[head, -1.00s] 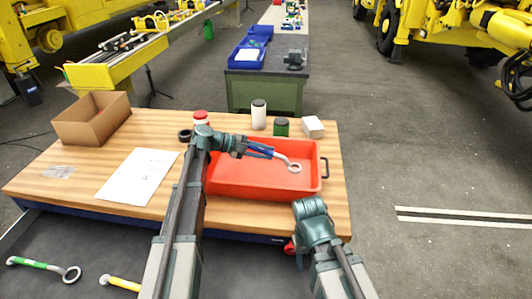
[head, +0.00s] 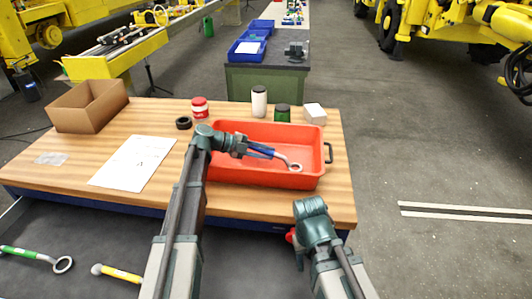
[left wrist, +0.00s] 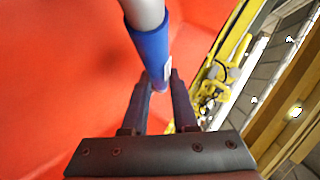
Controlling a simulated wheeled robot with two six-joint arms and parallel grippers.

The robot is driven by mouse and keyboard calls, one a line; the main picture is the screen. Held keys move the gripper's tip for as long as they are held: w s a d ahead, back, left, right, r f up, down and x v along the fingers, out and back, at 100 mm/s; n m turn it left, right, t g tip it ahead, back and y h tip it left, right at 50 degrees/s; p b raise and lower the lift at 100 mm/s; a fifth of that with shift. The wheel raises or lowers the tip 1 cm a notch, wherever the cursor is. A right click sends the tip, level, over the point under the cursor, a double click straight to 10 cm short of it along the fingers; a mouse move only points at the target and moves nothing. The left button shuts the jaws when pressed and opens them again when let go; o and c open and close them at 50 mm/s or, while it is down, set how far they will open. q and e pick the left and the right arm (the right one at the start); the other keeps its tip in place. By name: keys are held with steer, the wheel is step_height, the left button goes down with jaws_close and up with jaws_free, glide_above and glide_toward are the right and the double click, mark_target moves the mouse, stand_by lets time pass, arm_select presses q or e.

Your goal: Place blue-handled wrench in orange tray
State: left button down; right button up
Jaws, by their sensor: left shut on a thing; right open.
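The blue-handled wrench (head: 262,151) is held by my left gripper (head: 246,148), with its grey ring end pointing right. The wrench is over the orange tray (head: 225,174), within its outline in the head view; the exact height above its floor is hard to tell. In the left wrist view the blue handle (left wrist: 152,48) lies between the two dark fingers (left wrist: 162,95), with the tray's red-orange surface (left wrist: 60,70) behind. My right gripper (head: 299,250) is in front of the workbench's near edge, empty and apart from the tray; its fingers are hardly visible.
The wooden workbench (head: 165,185) also bears a cardboard box (head: 88,107), a paper sheet (head: 134,163), a red-lidded jar (head: 199,107), a white bottle (head: 259,101), a green jar (head: 282,113) and a white block (head: 315,114). Green (head: 30,254) and yellow (head: 118,273) wrenches lie in the drawer below.

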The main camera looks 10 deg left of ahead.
arm_select(q)
steer(key=shift+f+b, duration=0.55)
steer(key=shift+f, duration=0.05)
arm_select(e)
steer(key=shift+f, duration=0.6)
arm_select(q)
steer(key=c, duration=0.6)
jaws_free()
steer(key=shift+s, duration=0.1)
steer(key=p+v, duration=0.5)
steer(key=v, duration=0.7)
steer(key=shift+a+r, duration=0.3)
steer(key=shift+s+a+r, duration=0.1)
steer(key=shift+s+a, duration=0.05)
steer(key=shift+a, duration=0.35)
arm_select(e)
steer(key=shift+r, duration=2.75)
